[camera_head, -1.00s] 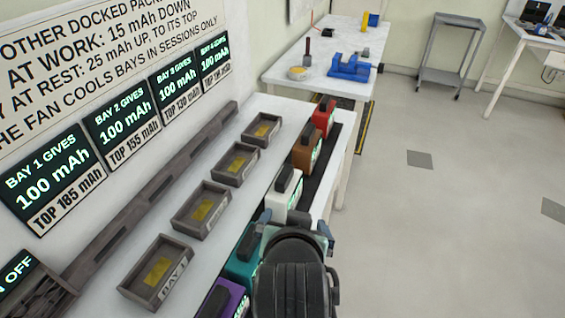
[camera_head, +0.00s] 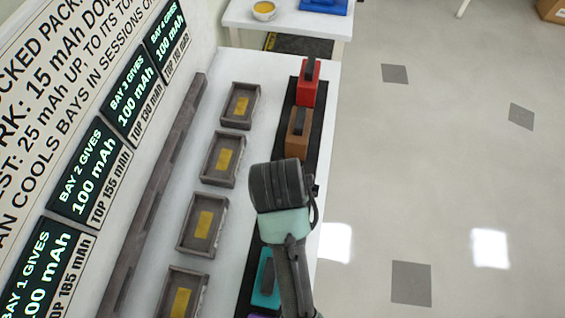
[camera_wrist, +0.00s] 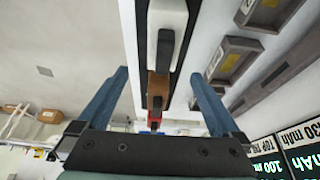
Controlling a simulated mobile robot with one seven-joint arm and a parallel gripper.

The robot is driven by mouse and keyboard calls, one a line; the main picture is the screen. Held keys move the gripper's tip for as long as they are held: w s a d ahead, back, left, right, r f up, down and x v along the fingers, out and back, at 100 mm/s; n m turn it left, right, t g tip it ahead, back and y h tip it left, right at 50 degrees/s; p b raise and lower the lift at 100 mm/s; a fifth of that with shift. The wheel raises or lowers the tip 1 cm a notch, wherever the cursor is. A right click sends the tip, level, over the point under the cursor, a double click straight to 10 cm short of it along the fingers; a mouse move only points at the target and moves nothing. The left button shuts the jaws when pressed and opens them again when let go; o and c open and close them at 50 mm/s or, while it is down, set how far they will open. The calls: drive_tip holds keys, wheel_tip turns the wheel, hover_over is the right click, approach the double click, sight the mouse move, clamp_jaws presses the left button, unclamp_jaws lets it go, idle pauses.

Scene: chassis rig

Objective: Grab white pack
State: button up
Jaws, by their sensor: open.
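The white pack (camera_wrist: 181,14) with a dark handle on top shows at the top middle of the wrist view. In the head view it is hidden behind my arm. My gripper (camera_wrist: 159,74) is open, its two blue fingers wide apart and nothing held between them. In the wrist view the white pack lies beyond the fingertips, roughly in line with the gap. The brown pack (camera_head: 297,143) and red pack (camera_head: 307,92) stand farther along the same black strip. The teal pack (camera_head: 265,288) is on the near side of my arm.
The row of packs stands on a black mat (camera_head: 313,150) along the white table's right edge. Several empty grey bay trays (camera_head: 240,120) lie to the left, beside a long grey rail (camera_head: 160,190) and wall displays (camera_head: 88,170). Open floor (camera_head: 440,180) lies to the right.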

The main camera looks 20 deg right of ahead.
drive_tip(key=x, duration=0.5)
drive_tip(key=shift+s, duration=0.1)
drive_tip(key=shift+a+p+x, duration=0.15)
drive_tip(key=shift+p+x, duration=0.2)
drive_tip(key=shift+x, duration=1.05)
drive_tip(key=shift+a+p+x, duration=0.2)
drive_tip(key=shift+p+x, duration=0.15)
drive_tip(key=shift+x, duration=1.05)
clamp_jaws()
